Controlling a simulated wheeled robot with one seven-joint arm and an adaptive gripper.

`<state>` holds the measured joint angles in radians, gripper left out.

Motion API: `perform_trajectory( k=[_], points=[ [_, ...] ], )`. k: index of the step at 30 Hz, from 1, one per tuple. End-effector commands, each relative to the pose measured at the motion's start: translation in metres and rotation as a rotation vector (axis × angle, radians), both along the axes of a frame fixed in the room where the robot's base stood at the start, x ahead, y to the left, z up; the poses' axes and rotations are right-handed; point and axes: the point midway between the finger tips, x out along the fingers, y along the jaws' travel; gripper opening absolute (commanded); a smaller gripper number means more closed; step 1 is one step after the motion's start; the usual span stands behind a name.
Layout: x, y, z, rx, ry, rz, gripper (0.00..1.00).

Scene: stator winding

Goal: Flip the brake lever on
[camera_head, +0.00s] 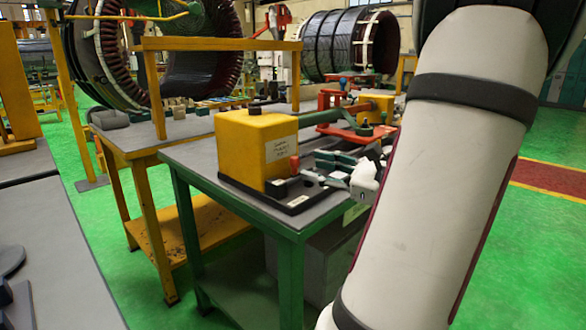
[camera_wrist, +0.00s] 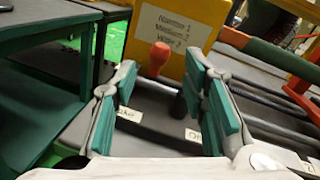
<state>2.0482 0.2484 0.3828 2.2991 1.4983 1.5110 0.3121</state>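The brake lever's red knob (camera_wrist: 158,57) stands in front of the yellow box in the wrist view. It also shows in the head view (camera_head: 294,162) at the box's lower right corner. My gripper (camera_wrist: 160,72) is open, with green pads on its two fingers. The knob appears between the fingertips, beyond them, with no visible contact. In the head view my gripper (camera_head: 340,165) is to the right of the knob. White labels lie on the dark base: one ends in "ke" (camera_wrist: 128,114), another begins with "O" (camera_wrist: 194,136). The lever's lower part is unclear.
The yellow box (camera_head: 245,145) stands on a green-legged table (camera_head: 225,180). A green bar (camera_head: 335,116) runs from it toward red and yellow fixtures. A yellow-framed table (camera_head: 150,137) adjoins behind. My white arm covers the right side of the head view.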

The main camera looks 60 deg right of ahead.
Motion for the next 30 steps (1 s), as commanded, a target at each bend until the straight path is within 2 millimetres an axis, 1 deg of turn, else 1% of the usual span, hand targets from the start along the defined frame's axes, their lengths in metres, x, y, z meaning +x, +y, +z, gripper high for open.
perform_trajectory(
  k=[1, 3, 6, 10, 15, 23, 24, 29, 30],
  points=[
    [0.011, 0.000, -0.002, -0.001, 0.001, 0.004, 0.39],
    [0.024, -0.001, -0.002, -0.002, 0.001, 0.004, 0.39],
    [0.040, -0.002, -0.002, -0.002, 0.002, 0.003, 0.39],
    [0.056, -0.004, -0.001, -0.001, 0.001, 0.003, 0.39],
    [0.065, -0.005, 0.000, -0.001, 0.001, 0.001, 0.39],
    [0.067, -0.005, 0.000, -0.001, 0.001, 0.001, 0.39],
    [0.067, -0.005, 0.000, -0.001, 0.001, 0.001, 0.37],
    [0.066, -0.005, 0.000, -0.001, 0.001, 0.001, 0.01],
    [0.066, -0.005, 0.000, -0.001, 0.001, 0.001, 0.00]
  ],
)
